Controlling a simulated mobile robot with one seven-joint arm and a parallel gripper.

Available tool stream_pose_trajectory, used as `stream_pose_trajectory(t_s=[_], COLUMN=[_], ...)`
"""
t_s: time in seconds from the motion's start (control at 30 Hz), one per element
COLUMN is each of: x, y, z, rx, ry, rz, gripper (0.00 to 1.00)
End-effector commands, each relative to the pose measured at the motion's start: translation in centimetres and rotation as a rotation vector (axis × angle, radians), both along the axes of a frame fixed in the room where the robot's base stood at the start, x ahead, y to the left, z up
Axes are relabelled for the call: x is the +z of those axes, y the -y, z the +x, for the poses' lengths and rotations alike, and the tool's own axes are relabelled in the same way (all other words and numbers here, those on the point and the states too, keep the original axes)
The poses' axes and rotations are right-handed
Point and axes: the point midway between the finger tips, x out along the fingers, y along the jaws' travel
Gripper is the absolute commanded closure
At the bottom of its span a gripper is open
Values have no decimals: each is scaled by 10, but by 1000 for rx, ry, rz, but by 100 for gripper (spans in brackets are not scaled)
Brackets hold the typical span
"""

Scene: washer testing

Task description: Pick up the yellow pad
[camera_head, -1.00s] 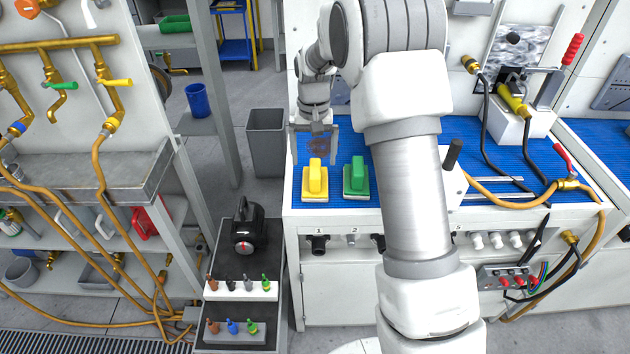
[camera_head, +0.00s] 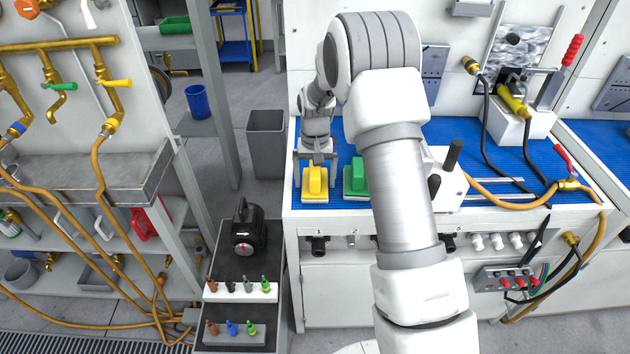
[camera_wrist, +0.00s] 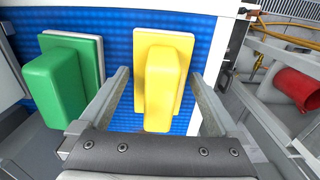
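The yellow pad (camera_head: 314,183) lies on the blue mat at the left end of the bench, its raised handle upward. In the wrist view the yellow pad (camera_wrist: 162,85) is between the two fingers of my gripper (camera_wrist: 162,88). The fingers are apart, with a gap on each side of the handle. In the head view my gripper (camera_head: 317,170) is just behind and around the pad's handle, pointing down. The green pad (camera_head: 355,178) lies to the right of it, partly hidden by my arm; it also shows in the wrist view (camera_wrist: 62,80), outside the fingers.
The blue mat (camera_head: 470,150) covers the bench top. A white block with black knobs (camera_head: 447,180) stands to the right, partly behind my arm. Hoses lie farther right. A grey bin (camera_head: 266,145) stands on the floor left of the bench.

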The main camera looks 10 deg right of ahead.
Motion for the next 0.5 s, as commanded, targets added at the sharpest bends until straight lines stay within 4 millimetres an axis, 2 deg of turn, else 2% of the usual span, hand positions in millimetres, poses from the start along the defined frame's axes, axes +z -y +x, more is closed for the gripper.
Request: stream_pose_trajectory(t_s=[0.03,0.37,0.5], x=[0,0,1], y=[0,0,0], z=[0,0,0], rx=[0,0,0], ry=[0,0,0], rz=[0,0,0], gripper=[13,72,74])
